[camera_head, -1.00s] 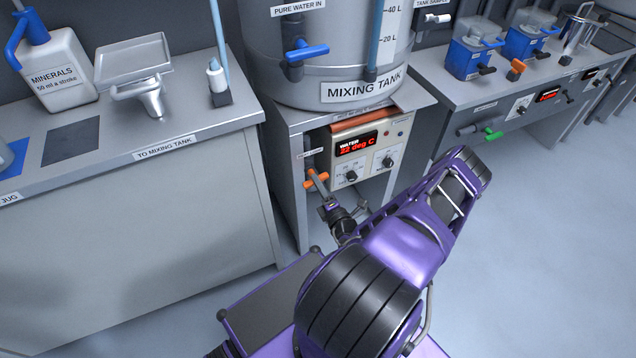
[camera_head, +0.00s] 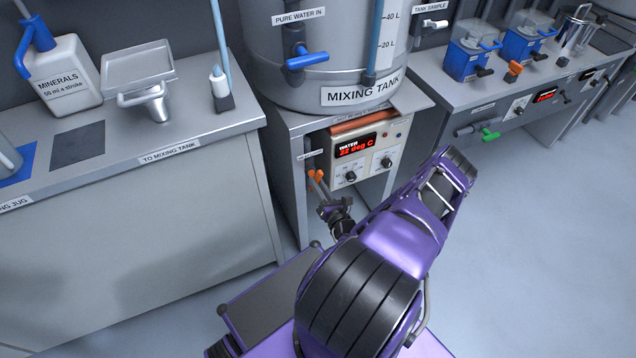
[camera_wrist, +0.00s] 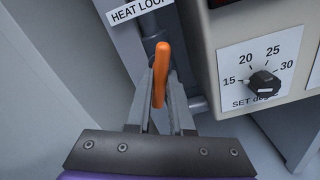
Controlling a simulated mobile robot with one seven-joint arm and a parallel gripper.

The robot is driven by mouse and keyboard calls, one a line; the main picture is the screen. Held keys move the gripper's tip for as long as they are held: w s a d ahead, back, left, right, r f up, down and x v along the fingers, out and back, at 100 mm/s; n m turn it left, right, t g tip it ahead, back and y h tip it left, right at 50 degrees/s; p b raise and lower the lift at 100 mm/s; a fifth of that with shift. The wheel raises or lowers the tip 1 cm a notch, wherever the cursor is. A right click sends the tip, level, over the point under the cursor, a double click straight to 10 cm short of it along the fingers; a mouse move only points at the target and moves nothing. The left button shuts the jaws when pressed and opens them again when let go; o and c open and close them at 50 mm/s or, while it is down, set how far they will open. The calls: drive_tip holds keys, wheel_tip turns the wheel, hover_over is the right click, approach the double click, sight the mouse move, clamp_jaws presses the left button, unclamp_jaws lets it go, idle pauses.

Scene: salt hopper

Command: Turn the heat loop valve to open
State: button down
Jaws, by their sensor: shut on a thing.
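The heat loop valve has an orange handle (camera_wrist: 160,75), which stands between the two grey fingers of my gripper (camera_wrist: 162,98) in the wrist view. My gripper is shut on this handle. The handle points roughly upright in the wrist view, in line with the pipe behind it. A white "HEAT LOOP" label (camera_wrist: 138,10) sits just above it. In the head view the orange handle (camera_head: 317,182) shows at the left of the cabinet opening under the mixing tank, with my gripper (camera_head: 326,200) at it. The valve body is mostly hidden behind the handle and fingers.
A heater control box (camera_head: 362,152) with a red "WATER 22 deg C" display is right of the valve. Its set dial (camera_wrist: 264,85) is close to my gripper. The mixing tank (camera_head: 330,75) is above. The cabinet's left side panel (camera_head: 283,185) is near my gripper.

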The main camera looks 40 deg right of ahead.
drive_tip(key=shift+n+p, duration=0.5)
drive_tip(key=shift+n, duration=1.6)
drive_tip(key=c, duration=0.8)
unclamp_jaws()
drive_tip(key=shift+s, duration=0.1)
